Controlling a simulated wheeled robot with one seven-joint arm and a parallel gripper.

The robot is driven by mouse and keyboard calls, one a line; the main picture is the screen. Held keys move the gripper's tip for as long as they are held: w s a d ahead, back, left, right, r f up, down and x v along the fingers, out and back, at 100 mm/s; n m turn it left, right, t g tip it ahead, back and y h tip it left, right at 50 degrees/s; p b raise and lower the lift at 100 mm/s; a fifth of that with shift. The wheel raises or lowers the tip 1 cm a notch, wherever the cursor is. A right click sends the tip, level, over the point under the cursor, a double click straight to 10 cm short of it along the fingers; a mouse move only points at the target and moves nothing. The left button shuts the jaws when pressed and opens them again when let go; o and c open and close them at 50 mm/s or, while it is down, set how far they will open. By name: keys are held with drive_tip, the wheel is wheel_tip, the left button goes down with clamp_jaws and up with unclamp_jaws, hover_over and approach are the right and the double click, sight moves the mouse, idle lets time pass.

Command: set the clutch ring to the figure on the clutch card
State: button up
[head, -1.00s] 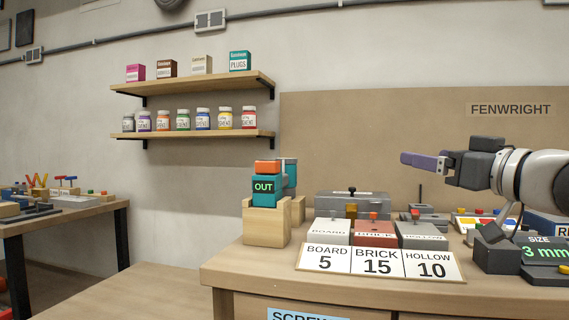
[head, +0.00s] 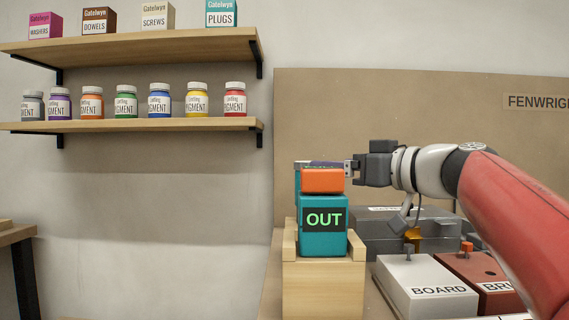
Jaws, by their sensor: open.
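A teal power tool (head: 323,240) with a green-lit OUT display and an orange block (head: 322,180) on top stands in a wooden cradle (head: 323,290). I cannot make out a clutch ring or its figures; the tool's far side is hidden. My gripper (head: 322,163) is open.
A white BOARD block (head: 425,280) and a brick-red block (head: 475,270) stand right of the cradle, partly behind my arm. A grey case (head: 385,235) is behind them. Shelves (head: 130,125) with jars and boxes hang on the left wall.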

drive_tip(key=x, duration=0.7)
drive_tip(key=shift+w+a, duration=0.15)
drive_tip(key=c, duration=1)
drive_tip(key=shift+r+p, duration=0.1)
drive_tip(key=shift+p, duration=0.2)
